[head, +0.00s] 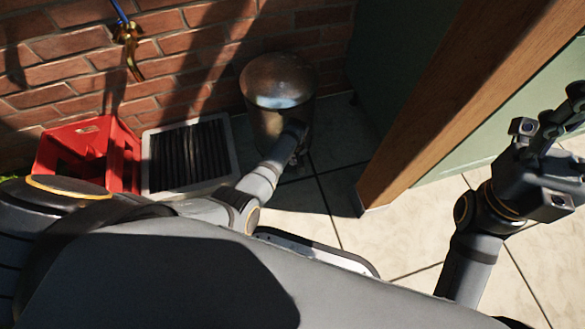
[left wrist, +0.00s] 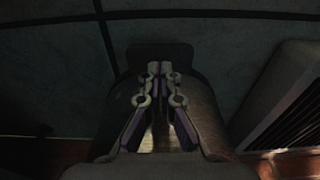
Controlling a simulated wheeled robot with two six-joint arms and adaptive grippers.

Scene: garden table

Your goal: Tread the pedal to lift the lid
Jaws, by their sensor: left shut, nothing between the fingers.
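A metal pedal bin (head: 268,125) stands against the brick wall, its domed lid (head: 277,82) down. My left arm reaches down to the bin's front, and its gripper (head: 294,158) is mostly hidden behind my own wrist. In the left wrist view, the left gripper (left wrist: 160,68) is shut and empty, pointing down along the bin's body (left wrist: 207,112). A dark flat pedal (left wrist: 160,51) juts out at the bin's foot, just past the fingertips. I cannot tell whether they touch it. My right gripper (head: 573,98) is raised at the right edge, its fingers unclear.
A red crate (head: 124,160) and a grey-framed slatted box (head: 190,155) stand left of the bin. A wooden post (head: 440,110) and green panel stand to the right. A brass tap (head: 127,33) is on the wall. Paved floor (head: 325,215) lies open before the bin.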

